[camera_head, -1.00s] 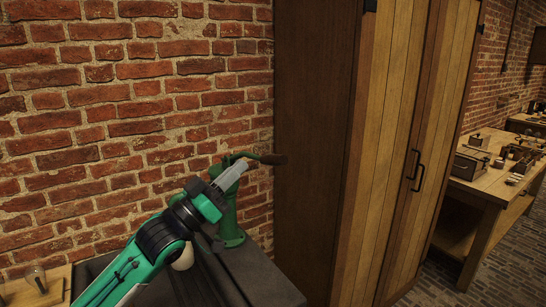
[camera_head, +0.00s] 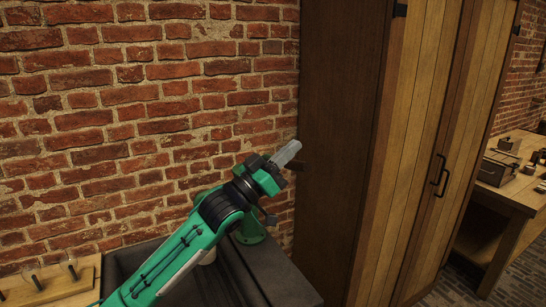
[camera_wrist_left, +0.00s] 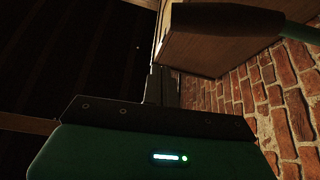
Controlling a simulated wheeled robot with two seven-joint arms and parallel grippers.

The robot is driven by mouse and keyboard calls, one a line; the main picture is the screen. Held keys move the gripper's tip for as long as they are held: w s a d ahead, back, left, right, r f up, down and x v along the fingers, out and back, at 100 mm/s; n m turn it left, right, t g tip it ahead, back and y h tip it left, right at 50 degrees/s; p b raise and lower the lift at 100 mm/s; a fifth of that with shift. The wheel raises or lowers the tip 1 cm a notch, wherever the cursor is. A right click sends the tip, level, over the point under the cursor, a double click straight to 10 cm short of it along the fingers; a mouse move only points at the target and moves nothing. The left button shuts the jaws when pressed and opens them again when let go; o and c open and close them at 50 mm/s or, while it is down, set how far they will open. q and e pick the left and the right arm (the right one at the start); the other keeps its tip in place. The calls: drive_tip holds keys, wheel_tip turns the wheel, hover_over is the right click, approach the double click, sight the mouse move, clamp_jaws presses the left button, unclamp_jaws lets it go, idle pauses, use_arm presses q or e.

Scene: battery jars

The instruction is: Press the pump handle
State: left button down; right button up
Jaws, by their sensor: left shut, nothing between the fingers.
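The green pump stands on the dark counter (camera_head: 262,270) by the brick wall. Its base (camera_head: 251,233) shows below my left arm, and most of its body is hidden behind the arm. The brown grip of the pump handle (camera_head: 301,166) shows just past my left gripper in the head view. The grip also shows large at the top of the left wrist view (camera_wrist_left: 225,19), with a green lever (camera_wrist_left: 300,32) at its right. My left gripper (camera_head: 288,152) is shut and empty, close to the handle grip. I cannot tell whether they touch. My right gripper is out of view.
A tall wooden cabinet (camera_head: 415,150) stands right of the counter, close to the handle. The brick wall (camera_head: 150,110) is behind the pump. A wooden board (camera_head: 45,285) with glass bulbs is at the lower left. A workbench (camera_head: 505,195) stands far right.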

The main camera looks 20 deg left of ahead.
sight(297, 165)
use_arm(q)
drive_tip(key=f, duration=0.1)
drive_tip(key=d+f+p, duration=0.1)
drive_tip(key=w, duration=0.1)
drive_tip(key=shift+w+d+f, duration=0.1)
drive_tip(key=shift+d+f, duration=0.15)
drive_tip(key=shift+f, duration=0.15)
drive_tip(key=shift+d+f, duration=0.1)
drive_tip(key=shift+f, duration=0.15)
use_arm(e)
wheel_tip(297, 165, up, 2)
use_arm(q)
drive_tip(key=shift+f, duration=0.1)
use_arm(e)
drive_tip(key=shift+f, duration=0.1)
